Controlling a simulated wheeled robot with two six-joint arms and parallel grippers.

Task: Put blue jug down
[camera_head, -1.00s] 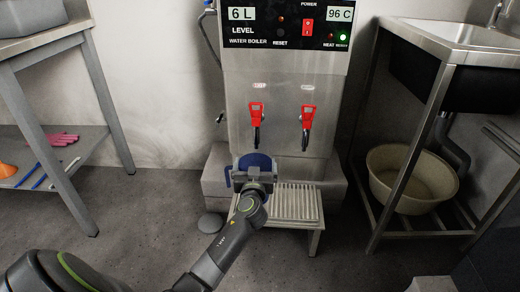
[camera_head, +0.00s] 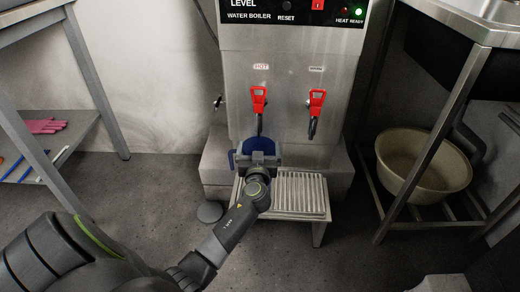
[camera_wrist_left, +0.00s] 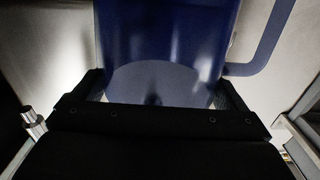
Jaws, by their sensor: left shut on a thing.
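The blue jug (camera_head: 259,146) is below the left red tap of the water boiler, at the left part of the slatted drip stand. My left gripper (camera_head: 258,160) is shut on the jug from the front and hides its lower part. In the left wrist view the jug (camera_wrist_left: 165,50) fills the upper middle between the two fingers, with its handle (camera_wrist_left: 268,40) on the right. The jug looks upright. I cannot tell whether its base touches the stand. My right gripper is not in view.
The water boiler (camera_head: 290,70) stands behind, with a left red tap (camera_head: 258,98) and a right red tap (camera_head: 316,102). The right half of the drip stand (camera_head: 300,192) is bare. A beige basin (camera_head: 420,170) sits under the sink at right. A shelf table (camera_head: 75,120) stands at left.

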